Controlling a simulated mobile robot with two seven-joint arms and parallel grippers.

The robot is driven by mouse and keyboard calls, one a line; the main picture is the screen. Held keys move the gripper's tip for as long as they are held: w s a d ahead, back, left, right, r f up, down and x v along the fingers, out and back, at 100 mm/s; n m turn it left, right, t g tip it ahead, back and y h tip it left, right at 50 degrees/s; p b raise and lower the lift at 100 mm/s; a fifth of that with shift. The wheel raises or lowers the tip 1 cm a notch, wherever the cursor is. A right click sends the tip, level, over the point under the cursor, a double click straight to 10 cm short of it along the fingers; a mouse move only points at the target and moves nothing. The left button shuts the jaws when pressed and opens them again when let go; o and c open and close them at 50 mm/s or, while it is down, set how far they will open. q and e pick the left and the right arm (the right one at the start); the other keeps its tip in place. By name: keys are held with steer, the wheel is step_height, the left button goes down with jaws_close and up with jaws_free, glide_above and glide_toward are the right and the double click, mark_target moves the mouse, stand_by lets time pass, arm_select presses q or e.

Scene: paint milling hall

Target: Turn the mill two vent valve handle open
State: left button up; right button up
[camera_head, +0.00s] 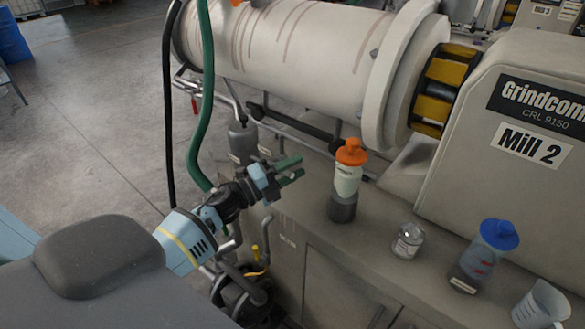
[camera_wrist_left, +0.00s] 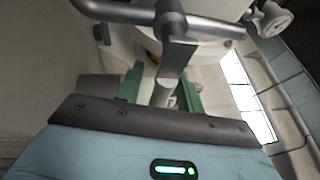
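Mill 2 (camera_head: 530,145) stands at the right, with its pale horizontal drum (camera_head: 305,45) behind my left gripper. My left gripper (camera_head: 296,168) has two green fingers, spread apart, in front of the bench edge in the head view. In the left wrist view the open fingers (camera_wrist_left: 162,88) have a pale upright stem (camera_wrist_left: 164,92) in line with the gap; I cannot tell whether they touch it. A grey metal bar with a block-shaped end (camera_wrist_left: 178,50) crosses above them. I cannot tell for sure which part is the vent valve handle. My right gripper is not in view.
An orange-capped bottle (camera_head: 348,180) stands on the bench just right of the fingers. A small jar (camera_head: 408,241), a blue-capped bottle (camera_head: 484,256) and a beaker (camera_head: 540,305) stand farther right. A green hose (camera_head: 207,90) hangs behind my left arm.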

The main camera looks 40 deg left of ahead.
arm_select(q)
steer(key=c, duration=0.7)
jaws_close()
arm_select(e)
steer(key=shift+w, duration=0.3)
